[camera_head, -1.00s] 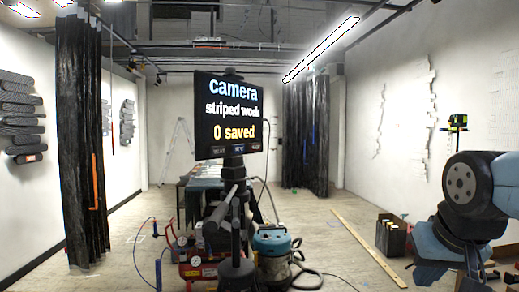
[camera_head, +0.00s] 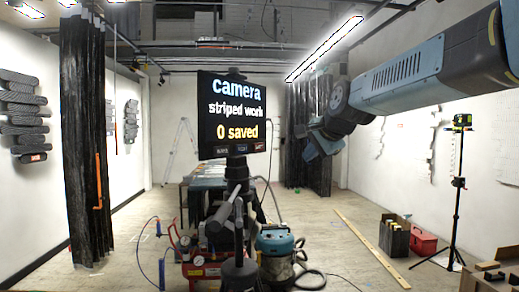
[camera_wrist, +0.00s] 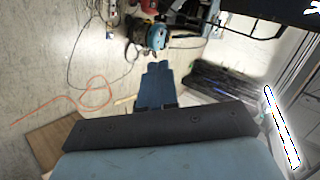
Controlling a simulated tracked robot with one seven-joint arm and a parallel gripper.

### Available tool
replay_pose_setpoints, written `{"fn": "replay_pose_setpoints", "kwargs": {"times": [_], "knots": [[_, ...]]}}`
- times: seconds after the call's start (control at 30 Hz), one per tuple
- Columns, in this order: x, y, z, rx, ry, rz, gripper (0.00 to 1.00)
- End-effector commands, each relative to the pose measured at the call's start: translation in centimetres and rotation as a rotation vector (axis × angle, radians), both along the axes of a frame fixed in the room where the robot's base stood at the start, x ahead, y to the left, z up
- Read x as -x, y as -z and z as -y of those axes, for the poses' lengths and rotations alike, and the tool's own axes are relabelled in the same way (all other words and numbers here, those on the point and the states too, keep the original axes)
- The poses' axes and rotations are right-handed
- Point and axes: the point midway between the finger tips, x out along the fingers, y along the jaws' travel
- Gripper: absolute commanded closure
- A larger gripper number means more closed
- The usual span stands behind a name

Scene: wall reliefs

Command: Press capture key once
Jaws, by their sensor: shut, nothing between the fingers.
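A black camera screen (camera_head: 232,115) stands on a dark tripod (camera_head: 236,215) near the middle of the head view. It reads "camera", "striped work" and "0 saved". A row of small labelled keys (camera_head: 240,150) runs along its lower edge; their words are too small to read, so I cannot tell which is the capture key. In the wrist view a dark panel, seemingly the screen (camera_wrist: 262,10), shows at the upper right. My gripper (camera_head: 318,150) is to the right of the screen and apart from it. Its blue fingers (camera_wrist: 158,66) are together and empty in the wrist view.
A blue-topped vacuum (camera_head: 276,243) and a red compressor (camera_head: 204,268) stand by the tripod's base, with hoses on the floor. A long wooden strip (camera_head: 370,248), a black box (camera_head: 395,237) and a red case (camera_head: 424,243) lie at the right.

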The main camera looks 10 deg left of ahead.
Motion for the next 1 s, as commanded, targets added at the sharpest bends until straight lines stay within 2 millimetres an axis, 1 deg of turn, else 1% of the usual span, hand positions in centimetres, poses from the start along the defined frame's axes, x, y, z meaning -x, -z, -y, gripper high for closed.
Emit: {"fn": "replay_pose_setpoints", "kwargs": {"times": [0.03, 0.1, 0.2, 0.33, 0.77, 0.87, 1.0], "knots": [[-0.9, -0.3, -1.2, -0.031, 0.009, -0.002, 1.0], [-1.7, -0.8, -2.2, -0.07, 0.024, -0.003, 1.0], [-2.6, -1.3, -3.3, -0.108, 0.037, -0.005, 1.0], [-3.0, -1.5, -3.8, -0.129, 0.045, -0.006, 1.0], [-3.1, -1.5, -4.1, -0.129, 0.045, -0.006, 1.0], [-3.4, -1.5, -4.7, -0.129, 0.045, -0.008, 1.0], [-4.1, -1.5, -6.1, -0.129, 0.043, -0.008, 1.0]]}}
